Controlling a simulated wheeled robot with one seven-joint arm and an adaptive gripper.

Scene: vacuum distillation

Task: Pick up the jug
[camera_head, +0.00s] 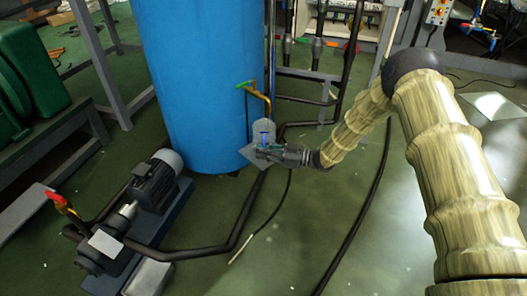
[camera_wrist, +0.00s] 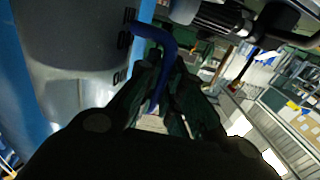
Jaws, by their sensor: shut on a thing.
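The jug (camera_head: 262,130) is grey and translucent, with a blue handle. In the head view it stands at a small grey plate (camera_head: 247,154), below a brass tap (camera_head: 258,95) in front of the blue tank. In the wrist view the jug's grey wall (camera_wrist: 75,40) with dark markings fills the upper left. Its blue handle (camera_wrist: 160,38) runs down between my dark fingers. My gripper (camera_head: 268,150) is shut on the handle; it also shows in the wrist view (camera_wrist: 163,85). The fingers partly hide the handle. I cannot tell whether the jug's base touches the plate.
The large blue tank (camera_head: 200,70) stands just behind and left of the jug. A pump with a motor (camera_head: 155,180) sits at lower left. Dark pipes (camera_head: 345,75) rise close on the right. A black hose (camera_head: 360,215) lies on the mostly open green floor at right.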

